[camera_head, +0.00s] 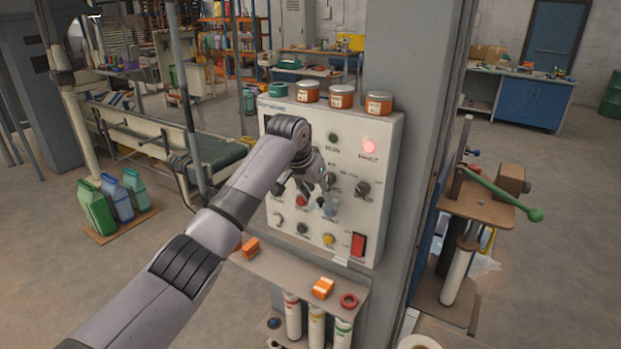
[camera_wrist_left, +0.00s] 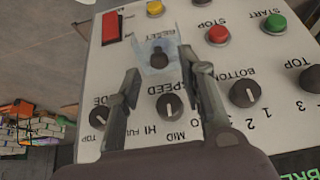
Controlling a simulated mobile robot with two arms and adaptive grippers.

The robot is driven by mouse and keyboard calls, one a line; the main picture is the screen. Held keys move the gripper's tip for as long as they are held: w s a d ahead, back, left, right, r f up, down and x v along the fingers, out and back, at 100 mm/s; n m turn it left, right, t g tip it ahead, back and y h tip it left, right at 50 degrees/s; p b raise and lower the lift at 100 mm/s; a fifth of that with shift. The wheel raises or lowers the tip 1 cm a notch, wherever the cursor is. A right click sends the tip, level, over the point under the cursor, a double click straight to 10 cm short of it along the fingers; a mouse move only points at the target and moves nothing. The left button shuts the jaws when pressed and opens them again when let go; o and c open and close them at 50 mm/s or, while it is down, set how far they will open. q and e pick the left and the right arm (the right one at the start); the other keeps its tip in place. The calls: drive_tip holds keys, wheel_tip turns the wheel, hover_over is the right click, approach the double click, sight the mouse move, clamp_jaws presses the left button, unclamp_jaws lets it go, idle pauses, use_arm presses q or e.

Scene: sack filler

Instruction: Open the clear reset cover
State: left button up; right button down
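The clear reset cover (camera_wrist_left: 150,46) is a pale see-through box on the white control panel, beside the word RESET, with a dark knob or button showing at it. It looks closed, though its hinge is hard to make out. It also shows faintly in the head view (camera_head: 331,209). My left gripper (camera_wrist_left: 168,72) is open and empty, its two fingers apart on either side of the cover's lower part in the wrist view. In the head view the left gripper (camera_head: 301,194) is in front of the panel (camera_head: 390,190). Contact with the cover cannot be told. My right gripper is not in view.
Near the cover are a red STOP button (camera_wrist_left: 218,35), a green START button (camera_wrist_left: 275,24), a red rocker switch (camera_wrist_left: 112,27) and black selector knobs (camera_wrist_left: 170,103). A red lamp (camera_head: 370,147) is lit. Jars (camera_head: 341,96) stand on the panel; a shelf (camera_head: 290,274) is below.

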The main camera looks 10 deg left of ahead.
use_arm(q)
drive_tip(key=v, duration=0.9)
drive_tip(key=shift+s+r, duration=0.2)
drive_tip(key=shift+r, duration=0.1)
drive_tip(key=shift+a+f, duration=0.1)
